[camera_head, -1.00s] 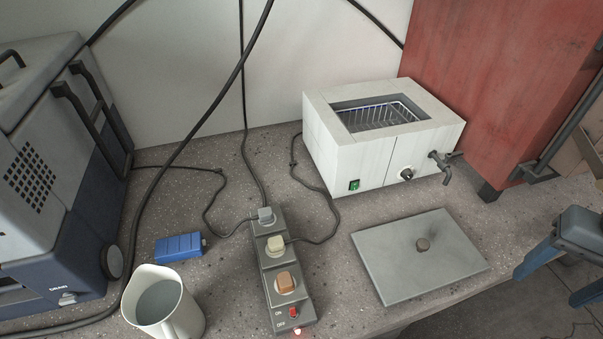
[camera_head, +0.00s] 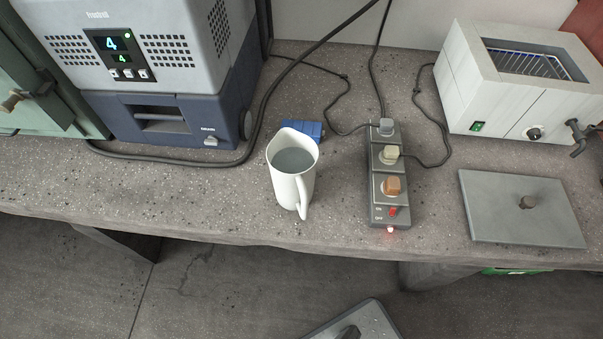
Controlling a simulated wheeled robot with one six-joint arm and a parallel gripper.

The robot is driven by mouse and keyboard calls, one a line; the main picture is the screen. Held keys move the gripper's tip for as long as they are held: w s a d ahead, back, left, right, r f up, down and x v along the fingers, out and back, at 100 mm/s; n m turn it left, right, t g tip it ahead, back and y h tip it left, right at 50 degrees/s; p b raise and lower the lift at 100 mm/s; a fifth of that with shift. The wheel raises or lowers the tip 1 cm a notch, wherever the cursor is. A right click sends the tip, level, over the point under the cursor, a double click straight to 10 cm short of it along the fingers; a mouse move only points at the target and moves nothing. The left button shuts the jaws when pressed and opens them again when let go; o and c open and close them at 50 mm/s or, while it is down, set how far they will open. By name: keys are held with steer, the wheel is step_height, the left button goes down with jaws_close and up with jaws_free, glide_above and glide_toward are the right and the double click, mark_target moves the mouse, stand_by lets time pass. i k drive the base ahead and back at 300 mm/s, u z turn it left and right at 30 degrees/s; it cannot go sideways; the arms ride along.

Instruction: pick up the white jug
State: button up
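The white jug (camera_head: 294,175) stands upright on the concrete bench near its front edge, left of the power strip. Its spout points to the upper left and its handle is on the front right side, toward the bench edge. A grey surface, which looks like liquid, shows inside it. Nothing is touching the jug from above. My gripper is not in view.
A blue block (camera_head: 303,130) lies close behind the jug. The power strip (camera_head: 388,184) with plugs and cables is to its right. A grey lid (camera_head: 521,207) and a white bath (camera_head: 519,86) stand farther right, a grey-blue machine (camera_head: 165,60) at back left. The bench (camera_head: 150,190) left of the jug is clear.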

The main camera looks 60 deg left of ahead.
mark_target(292, 156)
steer(key=z, duration=1.35)
steer(key=i, duration=0.7)
steer(key=u, duration=4.45)
steer(key=i, duration=0.5)
steer(key=z, duration=0.2)
steer(key=k, duration=0.8)
steer(key=u, duration=0.2)
